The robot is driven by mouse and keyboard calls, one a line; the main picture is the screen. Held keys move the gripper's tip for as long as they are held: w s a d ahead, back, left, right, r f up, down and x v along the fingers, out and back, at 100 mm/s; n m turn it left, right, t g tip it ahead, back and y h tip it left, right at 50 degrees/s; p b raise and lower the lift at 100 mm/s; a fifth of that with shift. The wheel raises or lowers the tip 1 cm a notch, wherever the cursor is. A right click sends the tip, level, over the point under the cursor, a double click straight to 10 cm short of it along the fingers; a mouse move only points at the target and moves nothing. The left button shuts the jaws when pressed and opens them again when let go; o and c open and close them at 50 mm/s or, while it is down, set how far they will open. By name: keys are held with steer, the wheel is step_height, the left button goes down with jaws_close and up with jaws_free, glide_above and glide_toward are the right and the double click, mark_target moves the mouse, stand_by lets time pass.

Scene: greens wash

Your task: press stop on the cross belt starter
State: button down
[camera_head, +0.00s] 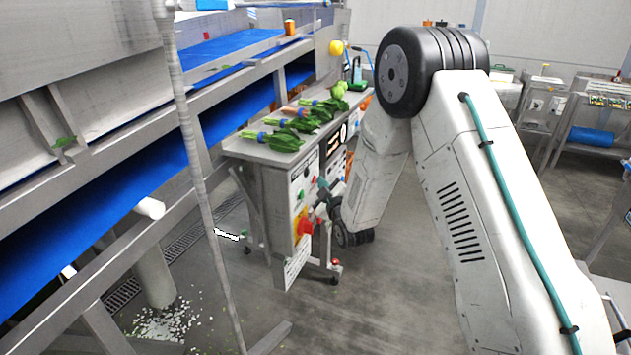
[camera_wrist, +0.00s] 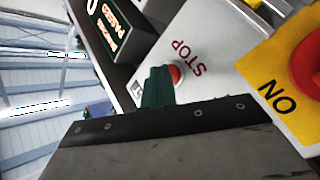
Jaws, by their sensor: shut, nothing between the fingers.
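A pale grey starter box (camera_wrist: 215,50) with the word STOP shows in the wrist view. Its red stop button (camera_wrist: 176,73) is partly hidden behind my gripper (camera_wrist: 158,86). The dark green fingertips are shut and empty, overlapping the button's left side. I cannot tell whether they touch it or whether it is pressed in. In the head view my gripper (camera_head: 322,186) is at the controls on the end panel (camera_head: 281,225) of the bench. No label naming the cross belt is readable.
A yellow plate (camera_wrist: 262,58) with a red switch (camera_wrist: 310,62) marked ON sits close beside the starter box. A dark PASSED display (camera_wrist: 118,28) is on the other side. Bundled greens (camera_head: 272,140) lie on the bench top (camera_head: 240,149). Open floor (camera_head: 385,290) lies in front.

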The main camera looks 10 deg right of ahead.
steer(key=shift+d, duration=0.1)
stand_by(0.3)
steer(key=shift+s+d, duration=0.5)
steer(key=shift+d, duration=0.05)
steer(key=shift+d, duration=0.1)
steer(key=s+d, duration=0.1)
steer(key=d, duration=0.1)
steer(key=s+d, duration=0.2)
stand_by(0.4)
stand_by(0.3)
